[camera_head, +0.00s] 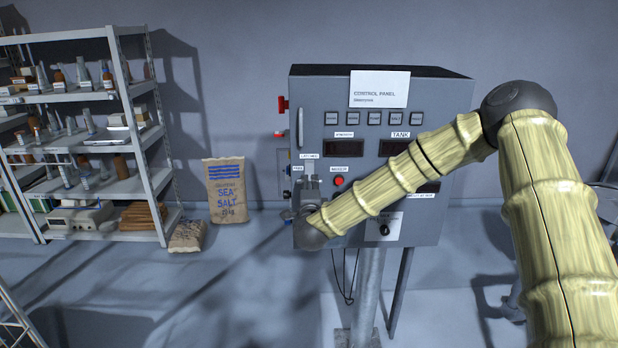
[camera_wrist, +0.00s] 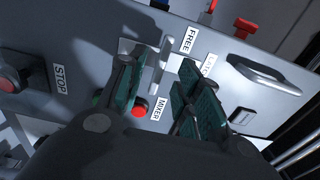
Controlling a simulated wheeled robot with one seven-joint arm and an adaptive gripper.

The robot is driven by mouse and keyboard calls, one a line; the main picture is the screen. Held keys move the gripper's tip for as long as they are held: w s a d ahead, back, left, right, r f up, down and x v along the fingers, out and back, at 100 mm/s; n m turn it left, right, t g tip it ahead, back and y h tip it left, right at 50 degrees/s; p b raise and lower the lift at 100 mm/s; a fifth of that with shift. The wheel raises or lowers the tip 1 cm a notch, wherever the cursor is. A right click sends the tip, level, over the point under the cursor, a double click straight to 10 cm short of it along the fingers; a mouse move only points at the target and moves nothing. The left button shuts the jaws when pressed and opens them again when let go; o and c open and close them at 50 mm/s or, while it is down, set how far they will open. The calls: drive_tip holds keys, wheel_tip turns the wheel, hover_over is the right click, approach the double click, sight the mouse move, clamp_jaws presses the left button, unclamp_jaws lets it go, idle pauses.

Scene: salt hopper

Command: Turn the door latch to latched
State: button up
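The door latch (camera_wrist: 161,62) is a pale metal lever on the grey door of the control panel cabinet (camera_head: 440,110). In the wrist view it shows between my gripper's (camera_wrist: 160,68) two teal-padded fingers, which stand apart. I cannot tell whether either finger touches it. The FREE label (camera_wrist: 191,40) is beside the latch, and the LATCHED label (camera_wrist: 207,74) is partly hidden by the right finger. In the head view the LATCHED label (camera_head: 309,156) shows above my gripper (camera_head: 311,188), which is at the cabinet's left side; my wrist hides the latch there.
A door handle (camera_wrist: 262,75) juts out at right. Shelves (camera_head: 85,95) and a sea salt bag (camera_head: 227,190) stand left of the cabinet, with clear floor in front.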

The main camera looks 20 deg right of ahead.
sight(310, 182)
drive_tip(key=shift+p+x, duration=0.6)
drive_tip(key=shift+x, duration=1.35)
clamp_jaws()
